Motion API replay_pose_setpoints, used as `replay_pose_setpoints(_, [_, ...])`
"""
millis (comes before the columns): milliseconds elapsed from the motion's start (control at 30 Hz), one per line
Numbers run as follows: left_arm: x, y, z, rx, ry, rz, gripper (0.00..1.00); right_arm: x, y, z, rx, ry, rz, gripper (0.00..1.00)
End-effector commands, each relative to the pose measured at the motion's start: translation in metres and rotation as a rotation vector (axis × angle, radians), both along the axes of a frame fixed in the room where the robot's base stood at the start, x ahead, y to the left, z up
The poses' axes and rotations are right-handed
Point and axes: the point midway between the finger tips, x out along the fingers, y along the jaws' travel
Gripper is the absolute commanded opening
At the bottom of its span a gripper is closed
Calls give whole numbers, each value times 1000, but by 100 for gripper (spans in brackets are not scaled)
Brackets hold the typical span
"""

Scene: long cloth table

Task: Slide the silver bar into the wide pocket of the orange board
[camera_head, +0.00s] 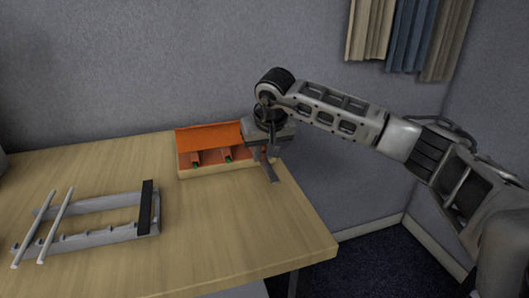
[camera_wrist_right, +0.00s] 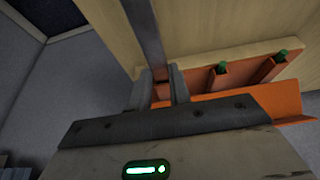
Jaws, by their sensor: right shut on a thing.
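The orange board (camera_head: 210,135) stands at the back of the table, with an upright back panel and dividers. It also shows in the wrist view (camera_wrist_right: 262,100). My right gripper (camera_head: 262,148) is over the board's right end. It is shut on the silver bar (camera_head: 268,167), which slants down toward the table's front. In the wrist view the bar (camera_wrist_right: 148,35) runs up and away from between the two fingers (camera_wrist_right: 161,88). The bar's held end is beside the board's end section; I cannot tell whether it is inside a pocket. My left gripper is out of view.
A grey rack (camera_head: 97,236) with two pale bars (camera_head: 57,224) and a black block (camera_head: 147,207) stands at the table's left. Green-tipped pieces (camera_wrist_right: 281,56) show at the board's dividers. The table's middle and right front are clear. A wall stands close behind.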

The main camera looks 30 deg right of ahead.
Motion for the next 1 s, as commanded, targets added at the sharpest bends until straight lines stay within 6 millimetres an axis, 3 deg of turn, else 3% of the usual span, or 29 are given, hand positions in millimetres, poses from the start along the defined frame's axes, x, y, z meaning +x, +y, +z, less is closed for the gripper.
replay_pose_setpoints(567, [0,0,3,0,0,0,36,15,-3,1,1,-2,-1,0])
replay_pose_setpoints(600, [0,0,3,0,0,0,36,16,-4,1,1,-2,-1,22])
replay_pose_setpoints(700, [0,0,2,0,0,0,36,15,-4,1,1,-3,-1,45])
replay_pose_setpoints(1000, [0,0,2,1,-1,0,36,15,-4,0,0,0,-1,45])
